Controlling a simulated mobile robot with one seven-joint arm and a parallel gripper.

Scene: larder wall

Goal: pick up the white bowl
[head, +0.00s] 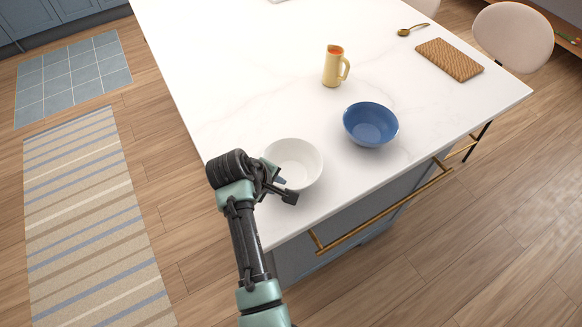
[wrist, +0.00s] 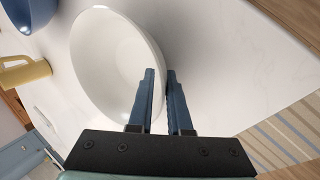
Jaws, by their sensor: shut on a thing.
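The white bowl (head: 296,160) is at the near left part of the white counter in the head view. It also fills the left middle of the wrist view (wrist: 105,58), looking tilted there. My gripper (head: 284,187) is at the bowl's near left side. In the wrist view, its two blue fingers (wrist: 161,80) are close together with the bowl's rim and wall between them. The gripper is shut on the bowl. I cannot tell whether the bowl's base touches the counter.
A blue bowl (head: 371,124) stands to the right of the white bowl. A yellow jug (head: 333,68) is behind them. A woven board (head: 449,60) and a gold spoon (head: 412,30) lie at the far right. The counter's left part (head: 215,85) is clear.

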